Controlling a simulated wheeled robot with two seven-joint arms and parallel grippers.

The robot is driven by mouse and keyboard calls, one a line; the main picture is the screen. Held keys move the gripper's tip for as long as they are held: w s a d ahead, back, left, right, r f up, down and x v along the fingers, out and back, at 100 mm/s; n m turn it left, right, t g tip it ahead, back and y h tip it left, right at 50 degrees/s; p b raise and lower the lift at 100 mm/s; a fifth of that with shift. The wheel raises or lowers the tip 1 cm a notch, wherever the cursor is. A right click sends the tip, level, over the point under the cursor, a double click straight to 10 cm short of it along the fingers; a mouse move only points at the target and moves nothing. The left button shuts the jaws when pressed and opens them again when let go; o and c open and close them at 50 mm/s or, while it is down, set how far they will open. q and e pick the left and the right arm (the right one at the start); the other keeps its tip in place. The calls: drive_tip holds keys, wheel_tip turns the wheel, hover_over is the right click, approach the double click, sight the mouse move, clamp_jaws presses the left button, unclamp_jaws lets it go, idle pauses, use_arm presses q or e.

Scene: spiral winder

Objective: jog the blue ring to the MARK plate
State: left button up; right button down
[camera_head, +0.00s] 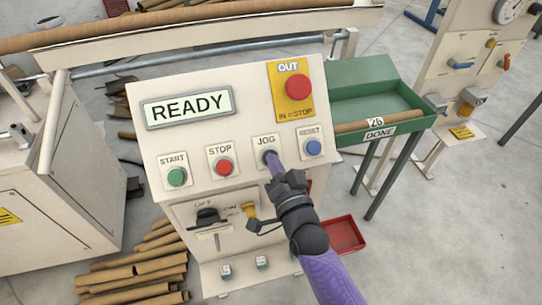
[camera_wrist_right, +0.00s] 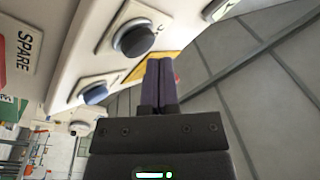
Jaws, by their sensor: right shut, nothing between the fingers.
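The JOG button (camera_head: 268,156) is a dark button on the cream control panel (camera_head: 230,110), under its JOG label. My right gripper (camera_head: 272,162) is shut and empty, its purple fingertips at the JOG button; I cannot tell whether they touch or press it. In the right wrist view the shut purple fingers (camera_wrist_right: 158,72) point toward the panel, with a dark round button (camera_wrist_right: 135,40) beside them. The display (camera_head: 188,107) reads READY. I do not see a blue ring or a MARK plate in either view. My left gripper is not in view.
Beside JOG are a blue button (camera_head: 313,148), red STOP (camera_head: 223,167) and green START (camera_head: 177,177). A red stop knob (camera_head: 297,87) sits above on yellow. A long brown tube (camera_head: 150,26) spans the top. A green DONE tray (camera_head: 350,102) stands right. Brown tubes (camera_head: 140,270) lie on the floor.

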drive_tip(key=shift+w+f, duration=0.2)
drive_tip(key=shift+w, duration=0.05)
drive_tip(key=shift+w+a+f+b, duration=0.15)
drive_tip(key=shift+w+f+b, duration=0.15)
drive_tip(key=shift+b, duration=0.25)
idle(0.4)
drive_tip(key=shift+s+d+r+p, duration=0.2)
drive_tip(key=shift+s+r+p, duration=0.4)
drive_tip(key=shift+p, duration=0.35)
